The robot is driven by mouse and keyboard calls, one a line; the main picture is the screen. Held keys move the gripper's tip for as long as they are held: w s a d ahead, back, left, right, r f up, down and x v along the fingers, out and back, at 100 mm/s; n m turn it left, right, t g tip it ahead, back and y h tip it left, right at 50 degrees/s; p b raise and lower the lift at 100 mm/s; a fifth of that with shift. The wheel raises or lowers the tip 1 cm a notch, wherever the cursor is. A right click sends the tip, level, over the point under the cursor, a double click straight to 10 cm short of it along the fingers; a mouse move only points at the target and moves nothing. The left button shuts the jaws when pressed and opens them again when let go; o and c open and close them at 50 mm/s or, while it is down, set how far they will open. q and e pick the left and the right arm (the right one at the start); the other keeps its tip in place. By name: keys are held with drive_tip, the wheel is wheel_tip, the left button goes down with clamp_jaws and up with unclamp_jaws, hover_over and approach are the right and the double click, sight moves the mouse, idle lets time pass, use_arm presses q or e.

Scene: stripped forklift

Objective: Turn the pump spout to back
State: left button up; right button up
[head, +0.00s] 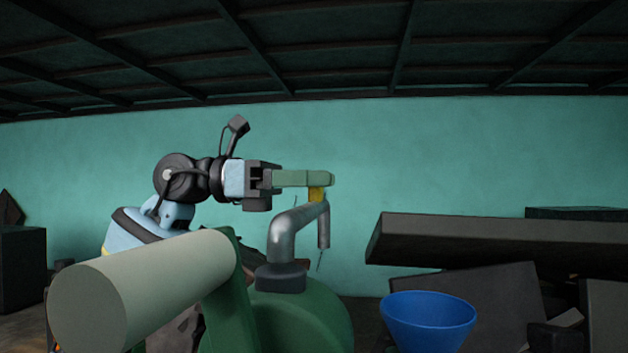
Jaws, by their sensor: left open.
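The pump spout is a bent grey metal pipe (285,234). It rises from a dark collar on a rounded green body (308,322), runs up to the right and turns down at its right end. My left gripper (326,181) reaches in from the left with its green fingers level, just above the spout's upper bend. It is open, seen side-on. A small yellow piece (317,194) shows between the fingertips and the pipe. I cannot tell whether the fingers touch the spout. My right gripper is not in view.
A large pale cylinder (150,290) on a green arm fills the lower left foreground. A blue funnel (427,318) stands at the lower right. A long dark slab (500,240) and dark panels lie behind it. Open space lies right of the spout's upper end.

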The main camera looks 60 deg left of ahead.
use_arm(q)
drive_tip(key=b+v, duration=0.2)
drive_tip(key=v, duration=0.5)
drive_tip(key=shift+s+a, duration=0.2)
drive_tip(key=shift+a, duration=0.05)
idle(0.3)
